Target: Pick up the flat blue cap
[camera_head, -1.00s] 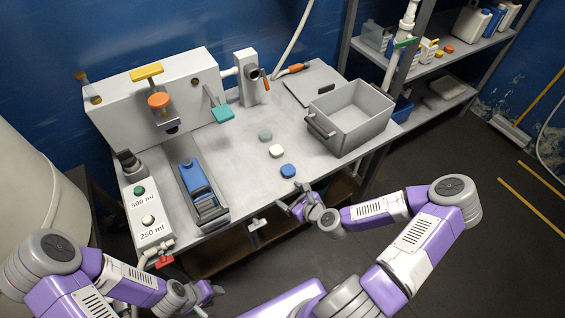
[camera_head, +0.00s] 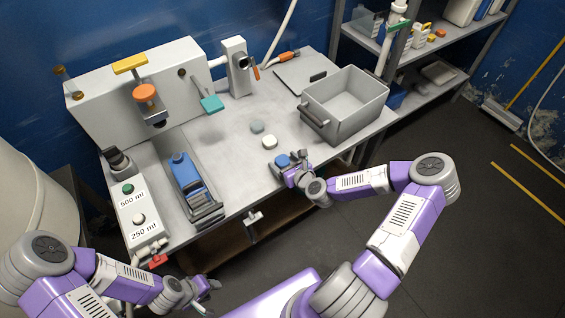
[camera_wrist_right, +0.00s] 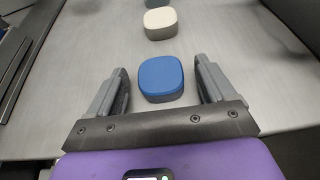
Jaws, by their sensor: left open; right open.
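The flat blue cap (camera_wrist_right: 162,76) lies on the grey worktop, a rounded square with a darker side. In the head view the blue cap (camera_head: 282,160) shows near the front edge, partly hidden by my right gripper. My right gripper (camera_wrist_right: 161,85) is open, with one finger on each side of the cap, and the cap sits between the fingers with small gaps to both. In the head view my right gripper (camera_head: 289,168) is low over the worktop. My left gripper (camera_head: 212,285) is open and empty, off the front of the worktop at lower left.
A white cap (camera_head: 269,142) and a grey cap (camera_head: 257,126) lie behind the blue one. A grey bin (camera_head: 345,118) stands to the right. A blue bottle (camera_head: 187,172) lies in a cradle to the left.

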